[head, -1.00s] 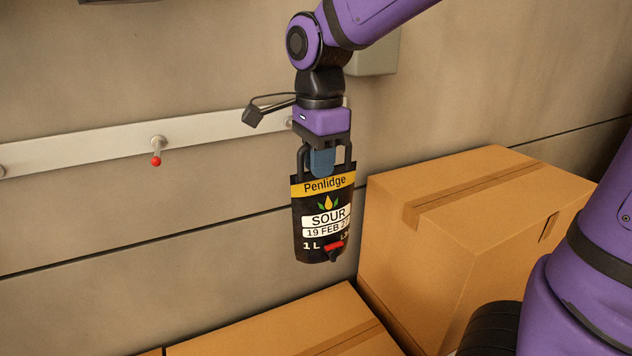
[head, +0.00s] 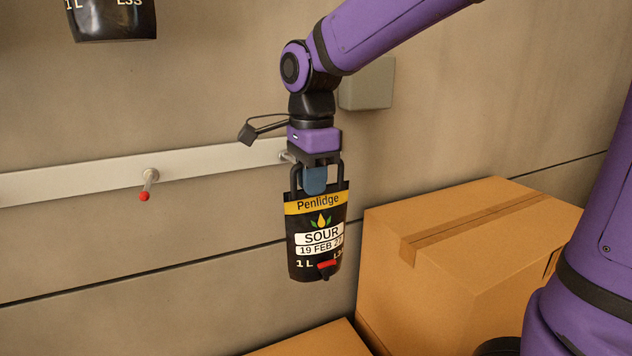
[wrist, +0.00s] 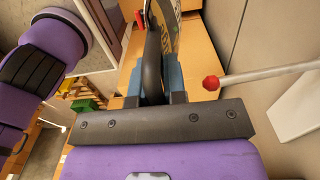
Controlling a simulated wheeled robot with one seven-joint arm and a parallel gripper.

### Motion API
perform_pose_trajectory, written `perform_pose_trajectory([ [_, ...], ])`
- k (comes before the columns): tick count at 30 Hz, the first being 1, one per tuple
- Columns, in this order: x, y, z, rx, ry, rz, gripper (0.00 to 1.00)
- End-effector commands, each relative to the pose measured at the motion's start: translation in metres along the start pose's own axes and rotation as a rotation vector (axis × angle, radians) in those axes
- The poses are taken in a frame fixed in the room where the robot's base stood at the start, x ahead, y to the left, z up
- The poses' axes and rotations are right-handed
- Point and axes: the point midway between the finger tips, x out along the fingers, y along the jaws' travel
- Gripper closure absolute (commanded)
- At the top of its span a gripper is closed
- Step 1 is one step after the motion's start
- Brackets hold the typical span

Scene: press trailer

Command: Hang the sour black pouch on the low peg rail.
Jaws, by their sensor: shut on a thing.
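The sour black pouch (head: 318,240) hangs upright below my gripper, with a yellow "Penlidge" band, a white "SOUR" label and a red tap near its base. My gripper (head: 315,182) is shut on the pouch's black handle; the handle (wrist: 153,65) also shows between the jaws in the wrist view. The low peg rail (head: 80,183) is a pale strip on the wall. A red-tipped peg (head: 148,185) stands out from it, left of the pouch. Another red-tipped peg (wrist: 211,83) is just right of the jaws in the wrist view. The handle is apart from that peg.
Cardboard boxes (head: 480,215) stand at the right and bottom, beside the pouch. Another black pouch (head: 113,18) hangs higher up at the upper left, cut off by the frame. A grey wall box (head: 367,85) is behind my arm.

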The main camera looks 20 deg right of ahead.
Motion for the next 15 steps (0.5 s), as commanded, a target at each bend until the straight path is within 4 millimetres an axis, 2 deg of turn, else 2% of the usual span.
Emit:
perform_pose_trajectory([
  [9, 0.001, -0.018, 0.0, 0.0, -0.001, -0.001, 1.0],
  [15, 0.001, -0.018, 0.0, 0.0, 0.0, 0.001, 1.0],
])
